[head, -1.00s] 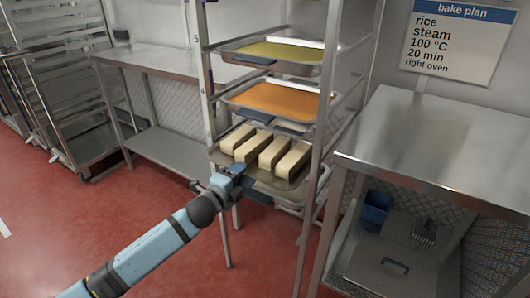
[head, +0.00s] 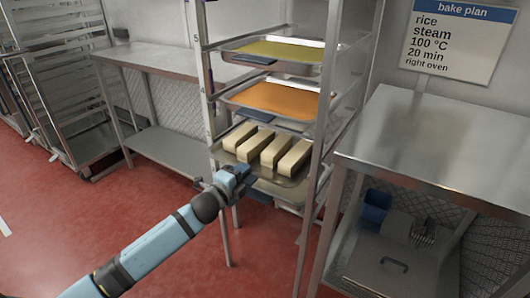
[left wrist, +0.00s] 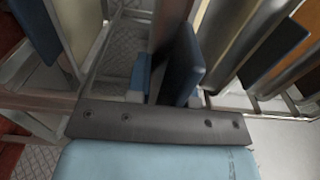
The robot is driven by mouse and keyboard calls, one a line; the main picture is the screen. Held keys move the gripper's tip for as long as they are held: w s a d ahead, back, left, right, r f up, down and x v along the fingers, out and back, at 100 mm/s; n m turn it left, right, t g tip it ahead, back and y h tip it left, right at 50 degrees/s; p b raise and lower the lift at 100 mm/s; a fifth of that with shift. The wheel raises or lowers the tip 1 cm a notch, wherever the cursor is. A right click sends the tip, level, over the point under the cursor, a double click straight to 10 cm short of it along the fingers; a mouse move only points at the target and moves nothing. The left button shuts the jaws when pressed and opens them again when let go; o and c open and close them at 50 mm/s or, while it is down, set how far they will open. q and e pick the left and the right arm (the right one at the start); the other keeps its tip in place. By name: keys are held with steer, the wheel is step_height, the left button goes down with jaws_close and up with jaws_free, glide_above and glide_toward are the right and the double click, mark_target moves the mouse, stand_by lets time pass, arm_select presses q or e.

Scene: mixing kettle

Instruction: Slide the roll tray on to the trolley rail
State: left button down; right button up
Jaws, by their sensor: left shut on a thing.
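The roll tray (head: 262,173) is a grey metal tray carrying several pale, bar-shaped rolls (head: 273,149). It lies roughly level in the tall trolley (head: 318,150), below an orange-lined tray. My left gripper (head: 241,180) is shut on its near edge, at the trolley's open front. My right gripper is not in view.
An orange-lined tray (head: 272,99) and a yellow-green-lined tray (head: 278,50) sit higher in the trolley. A steel table (head: 450,150) stands close on the right, another table (head: 160,60) on the left. The red floor (head: 70,230) in front is clear.

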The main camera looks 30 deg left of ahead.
arm_select(q)
steer(key=shift+r+p, duration=0.3)
steer(key=shift+p, duration=0.05)
steer(key=shift+s, duration=0.45)
steer(key=s+a+p, duration=0.2)
steer(key=s+p, duration=0.1)
steer(key=s, duration=2.3)
steer(key=shift+r, duration=0.15)
stand_by(0.6)
steer(key=shift+s, duration=0.1)
